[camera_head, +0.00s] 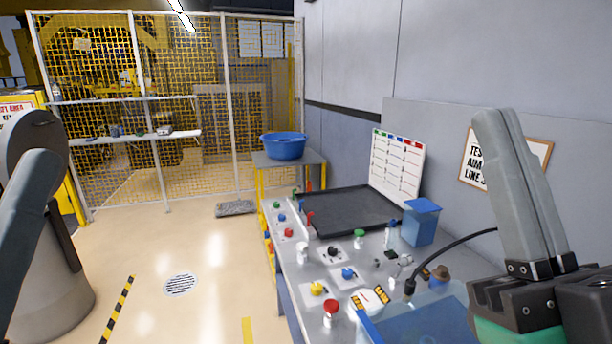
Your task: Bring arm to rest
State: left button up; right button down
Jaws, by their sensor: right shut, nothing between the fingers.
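My right gripper (497,116) is at the right of the head view, in front of the grey wall. Its two long grey fingers point up and lie together, with nothing between them. Its black finger mount and a green part show at the lower right. It is nearer to me than the bench (300,262) and apart from the things on it. Parts of my left arm (28,205) show at the left edge; I do not see the left gripper's fingers.
The bench carries a black tray (350,208), a blue lidded box (420,226), several coloured knobs and a clear blue container (425,318) with a black hose (455,243). A blue tub (284,147) stands behind. The floor left of the bench is mostly clear, before a mesh fence (190,90).

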jog(key=s+d+m+h+p, duration=0.1)
jog(key=s+d+m+h, duration=0.3)
notch_tip(320, 180, up, 38)
jog(key=p, duration=3.8)
jog(key=shift+d+g+h, duration=0.25)
jog(key=shift+g+h, duration=0.05)
jog(key=shift+g, duration=0.1)
jog(key=shift+s, duration=0.1)
